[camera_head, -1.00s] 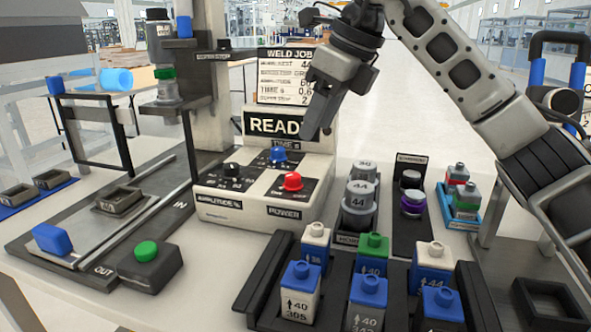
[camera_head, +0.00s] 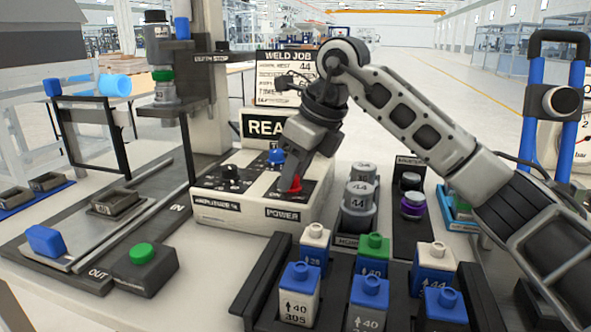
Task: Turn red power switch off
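The red power switch (camera_head: 296,185) is a knob on the white control box (camera_head: 240,217), above the POWER label (camera_head: 283,215). My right gripper (camera_head: 288,178) reaches down from above, with its fingertips at the red knob. The fingers partly cover the knob, so I cannot tell whether they are closed on it or how the knob is turned. A blue knob (camera_head: 276,157) and a black knob (camera_head: 230,173) are on the same box. My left gripper is not in view.
A READY display (camera_head: 262,127), partly covered by my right gripper, stands behind the knobs. Grey cylinders (camera_head: 357,205) stand right of the box. A rack of blue, green and white blocks (camera_head: 368,290) is in front. A green button (camera_head: 144,252) is at left.

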